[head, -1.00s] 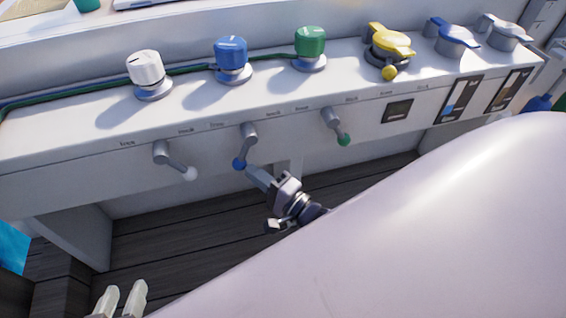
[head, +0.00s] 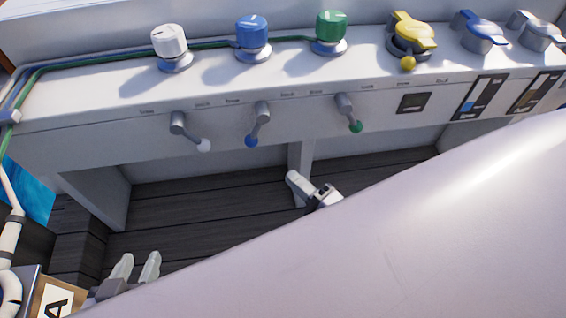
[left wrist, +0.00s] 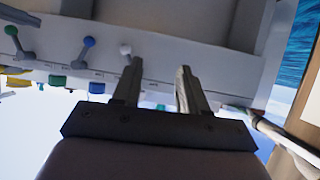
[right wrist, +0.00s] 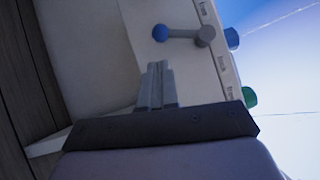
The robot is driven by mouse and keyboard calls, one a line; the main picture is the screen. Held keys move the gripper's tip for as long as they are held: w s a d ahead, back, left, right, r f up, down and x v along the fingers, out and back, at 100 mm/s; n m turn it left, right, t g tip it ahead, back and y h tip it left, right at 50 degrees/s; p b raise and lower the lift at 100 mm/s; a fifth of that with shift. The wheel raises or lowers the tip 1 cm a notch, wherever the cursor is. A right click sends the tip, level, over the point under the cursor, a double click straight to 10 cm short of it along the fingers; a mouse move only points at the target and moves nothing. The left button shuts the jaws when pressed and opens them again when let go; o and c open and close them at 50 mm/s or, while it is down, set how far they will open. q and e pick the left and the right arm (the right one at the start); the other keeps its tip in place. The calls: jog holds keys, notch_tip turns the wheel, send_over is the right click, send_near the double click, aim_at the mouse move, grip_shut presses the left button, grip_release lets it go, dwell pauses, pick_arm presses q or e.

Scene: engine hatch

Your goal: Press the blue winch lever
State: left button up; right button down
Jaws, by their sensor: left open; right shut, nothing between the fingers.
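The blue winch lever (head: 257,125) is on the front face of the white console, pointing down and slightly left, with a blue ball at its tip. It also shows in the right wrist view (right wrist: 185,34), beyond the fingertips, and upside down in the left wrist view (left wrist: 84,53). My right gripper (head: 293,178) is shut and empty, below and to the right of the lever, apart from it. In the right wrist view its fingers (right wrist: 157,68) are together. My left gripper (head: 138,258) is open and empty at the lower left, well away from the lever.
A white-tipped lever (head: 190,132) is left of the blue one and a green-tipped lever (head: 349,113) is right. White, blue (head: 252,35) and green winches stand on the console top. A large pale surface (head: 400,240) covers the lower right. Open space lies below the console.

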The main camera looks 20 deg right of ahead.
pick_arm(q)
jog(key=shift+s+a+f, duration=0.15)
jog(key=shift+a+f, duration=0.05)
jog(key=shift+f, duration=0.1)
pick_arm(e)
jog(key=shift+v, duration=1.8)
